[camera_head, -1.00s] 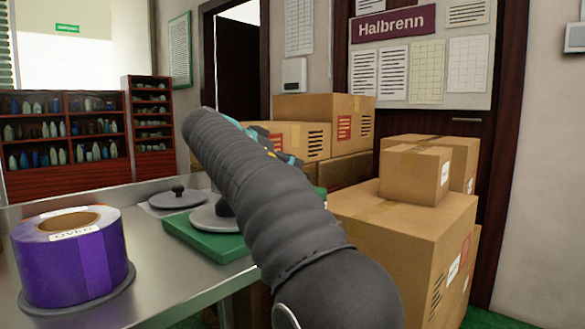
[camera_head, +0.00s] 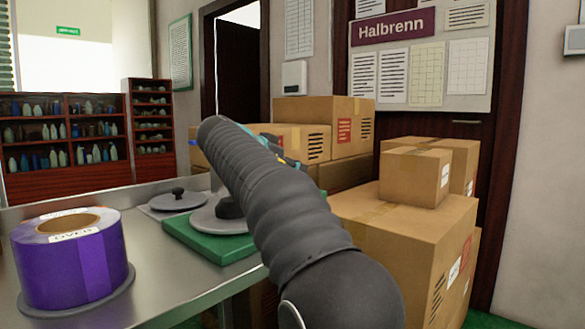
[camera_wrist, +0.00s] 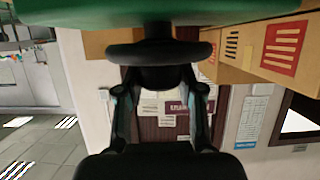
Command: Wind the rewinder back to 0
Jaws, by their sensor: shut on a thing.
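The rewinder seems to be the green base (camera_head: 182,231) on the steel table, bearing a grey disc (camera_head: 205,222) and a dark knob (camera_head: 230,208). My sleeved arm hides its right side. In the wrist view, my gripper (camera_wrist: 159,80) is shut on a dark knob (camera_wrist: 158,72) under a wide dark flange (camera_wrist: 128,51). A green surface (camera_wrist: 90,14) lies above that flange in the picture. In the head view my fingers are hidden behind the arm. No scale or 0 mark can be read.
A purple roll (camera_head: 60,265) with a tag sits on a grey disc at the table's left front. A loose grey lid with a knob (camera_head: 178,199) lies behind the green base. Cardboard boxes (camera_head: 395,240) crowd the right. Bottle shelves (camera_head: 65,145) stand at back left.

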